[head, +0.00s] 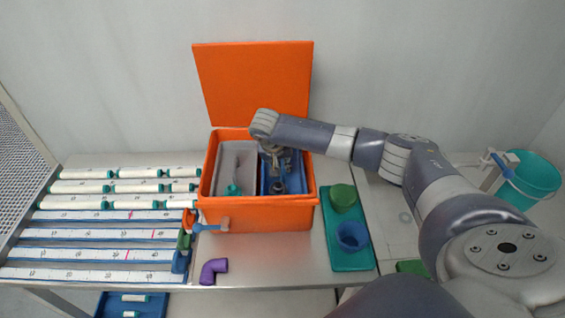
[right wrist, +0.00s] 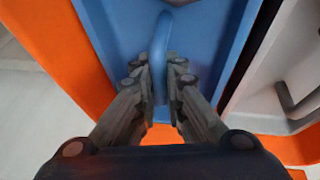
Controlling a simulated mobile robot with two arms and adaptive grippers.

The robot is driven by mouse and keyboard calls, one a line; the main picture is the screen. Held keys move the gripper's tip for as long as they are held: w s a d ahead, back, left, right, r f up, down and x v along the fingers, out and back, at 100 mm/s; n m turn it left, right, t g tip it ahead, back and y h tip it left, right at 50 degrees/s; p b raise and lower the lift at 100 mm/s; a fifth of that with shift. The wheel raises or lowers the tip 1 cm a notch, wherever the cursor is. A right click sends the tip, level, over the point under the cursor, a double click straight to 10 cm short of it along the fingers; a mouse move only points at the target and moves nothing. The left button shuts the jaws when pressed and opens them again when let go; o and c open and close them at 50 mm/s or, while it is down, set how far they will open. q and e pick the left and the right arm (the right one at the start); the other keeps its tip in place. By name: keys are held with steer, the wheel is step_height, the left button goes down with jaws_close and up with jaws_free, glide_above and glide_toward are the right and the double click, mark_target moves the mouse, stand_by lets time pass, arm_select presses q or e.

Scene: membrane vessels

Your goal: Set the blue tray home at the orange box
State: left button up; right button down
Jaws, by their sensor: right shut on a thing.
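The orange box (head: 255,214) stands on the bench with its lid (head: 256,83) raised at the back. The blue tray (head: 296,184) is inside the right part of the box, partly hidden by my right arm. In the right wrist view, the blue tray (right wrist: 112,28) lies between the orange wall (right wrist: 55,42) and a grey tray. My right gripper (head: 275,178) points down into the box. In the wrist view, its fingers (right wrist: 164,85) are shut on the tray's blue handle (right wrist: 161,45). My left gripper is not in view.
A grey tray (head: 234,155) fills the left part of the box; it also shows in the wrist view (right wrist: 262,82). White tubes (head: 108,188) and ruled strips (head: 90,254) lie left. A purple elbow (head: 212,270) lies in front, a green tray (head: 350,262) with cups right, a teal bucket (head: 532,180) far right.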

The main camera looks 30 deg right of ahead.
steer(key=shift+f, duration=0.15)
steer(key=c, duration=1.6)
jaws_free()
steer(key=v, duration=1.2)
steer(key=shift+f, duration=0.1)
